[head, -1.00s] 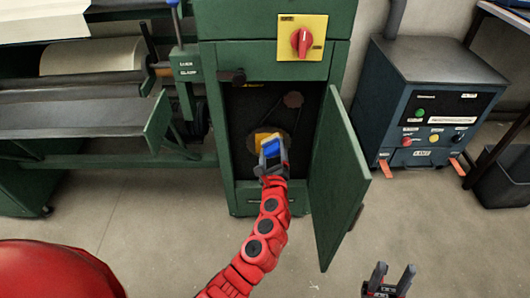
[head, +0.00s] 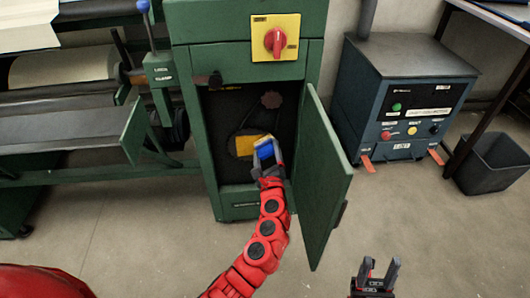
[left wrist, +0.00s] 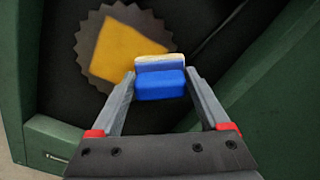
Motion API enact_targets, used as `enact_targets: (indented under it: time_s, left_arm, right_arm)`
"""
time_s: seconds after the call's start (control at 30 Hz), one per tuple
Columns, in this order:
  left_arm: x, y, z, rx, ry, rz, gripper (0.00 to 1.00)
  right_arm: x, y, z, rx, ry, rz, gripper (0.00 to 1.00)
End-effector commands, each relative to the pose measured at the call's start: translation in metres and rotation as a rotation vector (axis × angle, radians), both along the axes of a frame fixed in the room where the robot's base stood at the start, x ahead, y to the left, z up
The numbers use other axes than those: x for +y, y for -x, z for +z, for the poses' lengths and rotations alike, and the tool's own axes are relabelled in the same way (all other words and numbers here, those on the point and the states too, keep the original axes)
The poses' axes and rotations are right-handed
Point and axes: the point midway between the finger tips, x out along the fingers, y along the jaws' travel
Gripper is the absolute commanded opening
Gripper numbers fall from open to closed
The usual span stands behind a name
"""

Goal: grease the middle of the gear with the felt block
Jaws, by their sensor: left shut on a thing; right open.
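The gear (left wrist: 86,66) is a dark toothed wheel inside the open green cabinet, with a yellow patch (left wrist: 128,50) over its middle; the patch also shows in the head view (head: 244,145). My left gripper (left wrist: 159,82) is shut on the felt block (left wrist: 160,86), which is blue with a pale far edge. The felt block also shows in the head view (head: 266,152). In the left wrist view its far edge overlaps the yellow patch's lower right; I cannot tell whether they touch. My right gripper (head: 380,266) is open and empty, low over the floor.
The green cabinet door (head: 320,180) stands open just right of my left arm. A red knob on a yellow plate (head: 275,38) is above the opening. A blue-grey machine (head: 400,95) and a dark bin (head: 492,165) stand at right. The floor in front is clear.

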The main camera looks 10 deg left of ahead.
Motion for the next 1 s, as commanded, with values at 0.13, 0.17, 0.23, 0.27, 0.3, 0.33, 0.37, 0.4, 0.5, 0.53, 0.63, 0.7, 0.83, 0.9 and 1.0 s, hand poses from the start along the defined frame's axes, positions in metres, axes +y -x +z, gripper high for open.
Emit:
enact_targets:
  time_s: [0.13, 0.17, 0.23, 0.27, 0.3, 0.33, 0.37, 0.4, 0.5, 0.53, 0.63, 0.7, 0.83, 0.9, 1.0]
  left_arm:
    - [-0.005, 0.015, 0.002, 0.001, -0.001, -0.001, 0.35]
    - [-0.005, 0.019, 0.001, 0.001, -0.001, -0.001, 0.35]
    - [-0.008, 0.026, 0.000, 0.003, -0.002, -0.002, 0.35]
    - [-0.009, 0.030, 0.000, 0.003, -0.002, -0.003, 0.35]
    - [-0.010, 0.034, 0.000, 0.003, -0.001, -0.003, 0.35]
    - [-0.011, 0.037, 0.001, 0.001, -0.001, -0.003, 0.35]
    - [-0.012, 0.040, 0.001, 0.002, 0.000, -0.003, 0.35]
    - [-0.014, 0.044, 0.001, 0.001, 0.000, -0.002, 0.35]
    - [-0.015, 0.051, 0.000, 0.002, 0.001, 0.000, 0.35]
    - [-0.015, 0.053, 0.000, 0.002, 0.000, 0.000, 0.35]
    - [-0.015, 0.055, -0.001, 0.002, 0.000, 0.000, 0.35]
    - [-0.015, 0.055, -0.001, 0.001, 0.000, 0.000, 0.35]
    - [-0.015, 0.055, -0.001, 0.002, 0.000, 0.001, 0.35]
    - [-0.015, 0.055, -0.001, 0.002, -0.001, 0.000, 0.35]
    - [-0.017, 0.059, -0.001, 0.002, -0.001, -0.001, 0.35]
  right_arm:
    - [0.000, 0.000, 0.007, 0.000, 0.000, 0.000, 0.45]
    - [0.000, 0.000, 0.008, 0.000, 0.000, 0.000, 0.45]
    - [0.000, 0.000, 0.010, 0.000, 0.000, 0.000, 0.45]
    - [0.000, 0.000, 0.010, 0.000, 0.000, 0.000, 0.45]
    - [0.000, 0.000, 0.011, 0.000, 0.000, 0.000, 0.45]
    - [0.000, 0.000, 0.012, 0.000, 0.000, 0.000, 0.45]
    - [0.000, 0.000, 0.013, 0.000, 0.000, 0.000, 0.45]
    - [0.000, 0.000, 0.013, 0.000, 0.000, 0.000, 0.45]
    - [0.000, 0.000, 0.015, 0.000, 0.000, 0.000, 0.45]
    - [0.000, 0.000, 0.015, 0.000, 0.000, 0.000, 0.45]
    - [0.000, 0.000, 0.015, 0.000, 0.000, 0.000, 0.45]
    - [0.000, 0.000, 0.015, 0.000, 0.000, 0.000, 0.45]
    - [0.000, 0.000, 0.014, 0.000, 0.000, 0.000, 0.45]
    - [0.000, 0.000, 0.015, 0.000, 0.000, 0.000, 0.45]
    - [0.000, 0.000, 0.015, 0.000, 0.000, 0.000, 0.45]
